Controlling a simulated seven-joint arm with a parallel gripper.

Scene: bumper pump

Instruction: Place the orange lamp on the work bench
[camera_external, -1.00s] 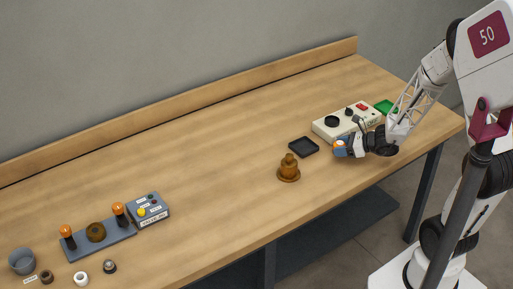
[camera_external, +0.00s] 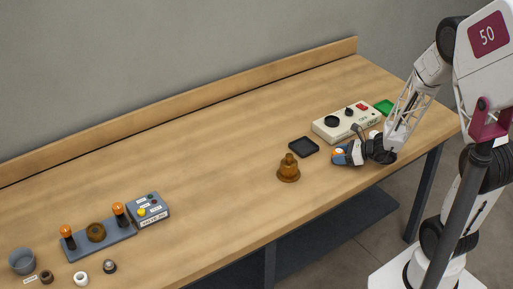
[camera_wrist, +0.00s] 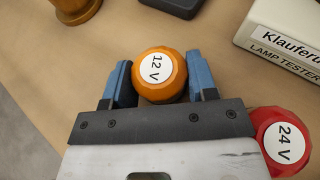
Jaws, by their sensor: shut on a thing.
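The orange lamp (camera_wrist: 160,75) has a faceted body and a white "12 V" label on top. My gripper (camera_wrist: 160,82) is shut on it, with a blue finger on either side. In the external view the lamp (camera_external: 339,151) shows as a small orange spot between the fingers of my gripper (camera_external: 341,155), low over the right part of the work bench (camera_external: 215,165). I cannot tell whether the lamp's underside touches the bench. A red lamp (camera_wrist: 284,143) labelled "24 V" is close beside my gripper on the right in the wrist view.
A black tray (camera_external: 303,147) and a brown stepped piece (camera_external: 289,170) are to the left.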

